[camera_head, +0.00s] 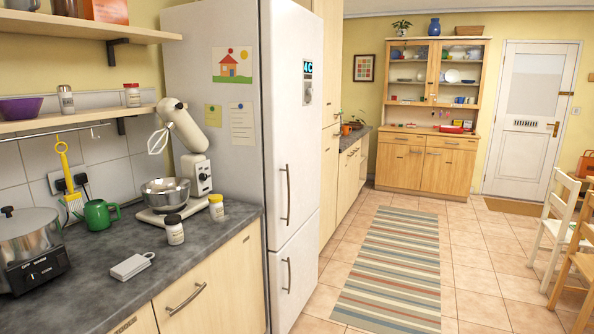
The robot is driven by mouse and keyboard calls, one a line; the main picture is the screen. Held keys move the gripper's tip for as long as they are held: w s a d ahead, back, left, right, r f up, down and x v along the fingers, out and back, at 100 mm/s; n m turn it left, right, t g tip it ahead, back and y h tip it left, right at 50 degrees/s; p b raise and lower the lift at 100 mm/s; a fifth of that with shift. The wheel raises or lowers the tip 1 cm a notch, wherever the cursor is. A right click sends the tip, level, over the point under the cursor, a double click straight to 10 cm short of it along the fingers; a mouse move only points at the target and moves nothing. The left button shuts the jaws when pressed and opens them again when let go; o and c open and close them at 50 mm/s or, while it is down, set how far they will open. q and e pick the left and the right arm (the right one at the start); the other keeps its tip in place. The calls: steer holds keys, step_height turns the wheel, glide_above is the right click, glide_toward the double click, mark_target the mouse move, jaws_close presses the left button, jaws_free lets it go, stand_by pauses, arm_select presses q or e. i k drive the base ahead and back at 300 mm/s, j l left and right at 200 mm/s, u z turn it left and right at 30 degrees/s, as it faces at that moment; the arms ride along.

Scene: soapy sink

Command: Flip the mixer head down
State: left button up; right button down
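A cream stand mixer (198,174) stands on the dark counter against the side of the fridge. A steel bowl (166,194) sits on the mixer base under the raised head and holds something pale. Neither of my grippers is in view.
Jars with black (174,229) and yellow (216,207) lids stand in front of the mixer. A green mug (100,214), a steel pot (30,244) and a small white device (131,266) share the dark counter (100,294). The fridge (291,170) stands right. A striped rug (391,268) covers open floor.

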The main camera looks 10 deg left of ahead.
mark_target(176, 119)
steer(key=i+u, duration=0.3)
steer(key=i, duration=0.35)
steer(key=i+l+u, duration=0.3)
steer(key=i, duration=0.35)
steer(key=i+j+u, duration=0.15)
steer(key=i+u, duration=0.3)
steer(key=i+j+u, duration=0.1)
steer(key=i+u, duration=0.15)
steer(key=u, duration=0.15)
steer(key=i+u, duration=0.45)
steer(key=u, duration=0.45)
steer(key=l, duration=0.1)
